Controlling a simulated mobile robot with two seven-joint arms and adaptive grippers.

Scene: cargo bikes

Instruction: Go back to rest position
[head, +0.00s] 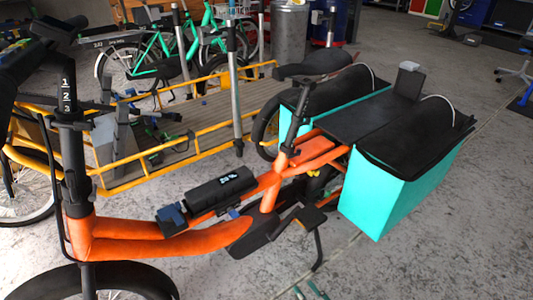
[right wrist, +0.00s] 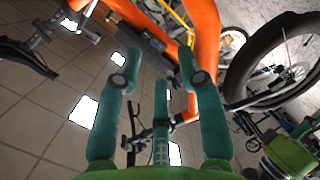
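My right gripper (head: 308,291) shows only its green fingertips at the bottom edge of the head view, low in front of the orange cargo bike. In the right wrist view its green fingers (right wrist: 156,62) are spread apart with nothing between them. The orange cargo bike (head: 160,240) stands across the head view, with its frame nearest me at the lower left. Its orange frame (right wrist: 203,25) also shows beyond the fingers in the right wrist view. My left gripper is in neither view.
Turquoise panniers (head: 385,200) with black covers hang at the bike's rear. A yellow-railed cargo bike (head: 190,140) stands behind it, with green bikes (head: 150,55) and a metal drum (head: 290,35) farther back. Grey floor (head: 460,240) is clear at right.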

